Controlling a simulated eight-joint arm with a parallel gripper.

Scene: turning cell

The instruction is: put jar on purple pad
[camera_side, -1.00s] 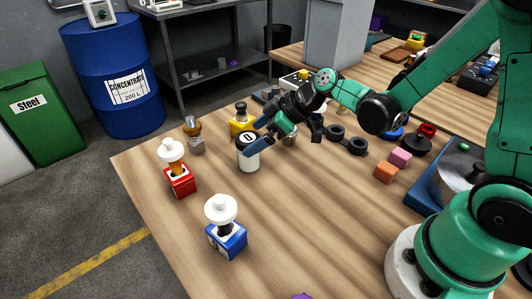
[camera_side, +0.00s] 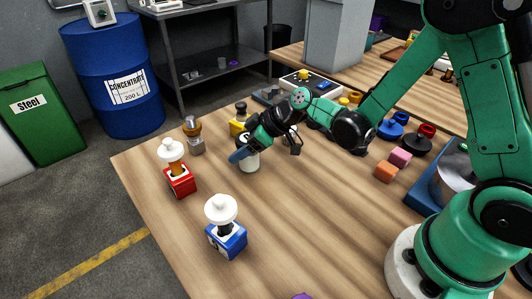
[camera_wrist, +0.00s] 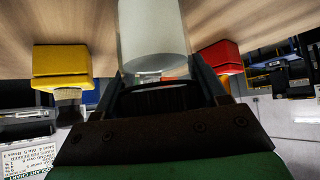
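The jar (camera_side: 250,164), pale with a dark lid, stands upright on the wooden table in the side view. My gripper (camera_side: 241,152) is at the jar, with one blue-grey finger across its upper front, partly hiding the lid. In the wrist view the jar (camera_wrist: 153,35) lies between the two fingers. I cannot tell whether they press on it or stand slightly apart. A small purple piece (camera_side: 302,296) shows at the bottom edge of the side view, mostly cut off; it may be the purple pad.
Orange (camera_side: 386,171) and pink (camera_side: 400,157) blocks lie to the right. The table's front middle is clear.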

